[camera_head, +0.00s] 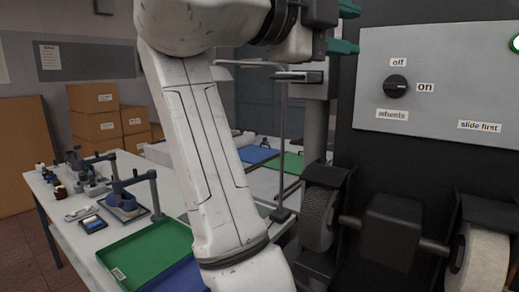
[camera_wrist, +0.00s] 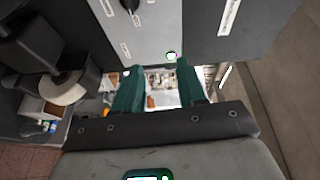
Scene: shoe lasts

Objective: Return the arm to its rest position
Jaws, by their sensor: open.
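My white arm (camera_head: 205,130) rises through the middle of the head view and bends over at the top. My gripper (camera_head: 349,28) is at the top, right of centre, with two green fingers pointing right toward the grey control panel (camera_head: 445,55). In the wrist view my gripper (camera_wrist: 157,68) shows its fingers spread apart with nothing held between them. The panel also shows beyond the fingertips there (camera_wrist: 150,30). The exact gap between the fingertips and the panel cannot be told.
The panel carries a black knob (camera_head: 396,86) with "off" and "on" labels. Grinding wheels (camera_head: 484,262) stand below it. On the left, a white table (camera_head: 62,216) bears a green tray (camera_head: 140,255) and tools. Cardboard boxes (camera_head: 97,124) are stacked behind it.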

